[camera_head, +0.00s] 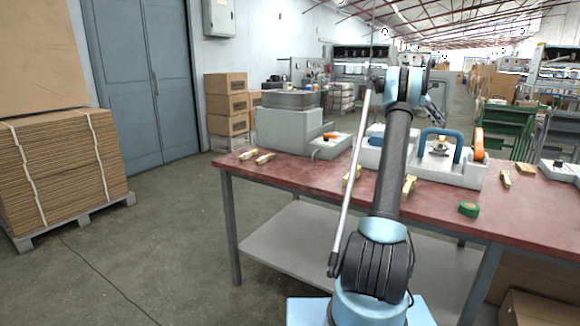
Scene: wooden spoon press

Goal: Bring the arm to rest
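My arm (396,160) rises from my base at the bottom middle to a blue and black joint (404,84) near the top. Beyond that joint, dark links go forward and down on the right. My gripper seems to be at the far end of these links, above the press, but it is small and partly hidden. I cannot make out its fingers or whether it holds anything. The press (450,172), a pale grey machine with a blue arched handle and an orange part, stands on the red-topped table (300,185). My arm hides part of it.
Wooden pieces (265,158) lie at the table's left end, with more near my arm and at the right. A green tape roll (468,208) lies near the front edge. A grey machine (290,130) stands at the back left.

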